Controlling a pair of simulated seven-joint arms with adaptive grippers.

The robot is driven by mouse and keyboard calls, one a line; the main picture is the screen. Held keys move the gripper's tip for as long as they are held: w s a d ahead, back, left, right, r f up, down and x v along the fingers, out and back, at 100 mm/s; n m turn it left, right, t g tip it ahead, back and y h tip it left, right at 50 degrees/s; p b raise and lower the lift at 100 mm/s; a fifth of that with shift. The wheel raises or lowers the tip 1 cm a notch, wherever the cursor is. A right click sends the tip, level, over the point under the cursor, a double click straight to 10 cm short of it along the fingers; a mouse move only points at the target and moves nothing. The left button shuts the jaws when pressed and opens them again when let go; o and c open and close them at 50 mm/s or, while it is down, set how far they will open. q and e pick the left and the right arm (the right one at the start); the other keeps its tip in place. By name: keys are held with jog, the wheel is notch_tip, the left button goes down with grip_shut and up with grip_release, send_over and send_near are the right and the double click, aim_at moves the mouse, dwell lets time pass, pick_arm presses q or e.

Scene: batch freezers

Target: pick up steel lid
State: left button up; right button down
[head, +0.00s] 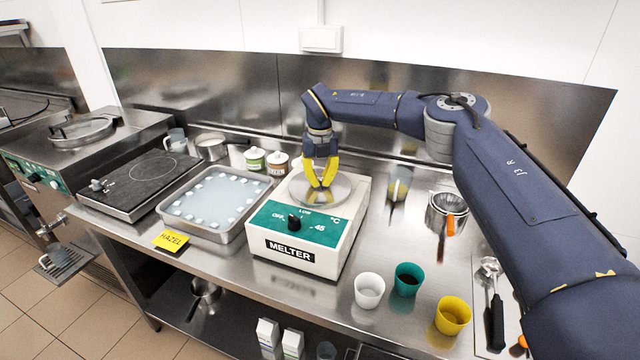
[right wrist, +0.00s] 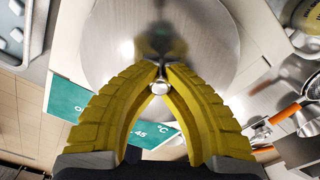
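The steel lid (head: 339,194) is a round, shiny disc at the top of the white melter (head: 336,239). It shows large in the right wrist view (right wrist: 112,45), with a small round knob (right wrist: 160,87) near its middle. My right gripper (head: 321,186) points down over the lid. Its yellow fingers converge on the knob, one on each side, and appear closed on it. The lid looks level; I cannot tell whether any gap lies beneath it. My left gripper is not in view.
A steel tray (head: 239,236) with pale blocks lies left of the melter, beside a black hot plate (head: 150,174). White (head: 369,291), green (head: 408,281) and yellow (head: 452,316) cups stand at the front right. A strainer (head: 446,205) lies right. Two small tubs (head: 255,159) stand behind.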

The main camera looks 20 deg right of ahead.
jog(key=shift+r, duration=0.1)
notch_tip(320, 180, up, 19)
send_over(320, 177)
jog(key=f, duration=0.8)
jog(key=s+f, duration=0.1)
jog(key=f, duration=0.3)
jog(key=shift+f, duration=0.35)
jog(key=shift+w+a+r, duration=0.1)
jog(key=shift+w+r, duration=0.05)
jog(key=shift+w, duration=0.3)
jog(key=shift+f, duration=3.15)
jog(key=shift+f, duration=0.2)
jog(key=c, duration=0.9)
grip_release()
jog(key=shift+c, duration=0.2)
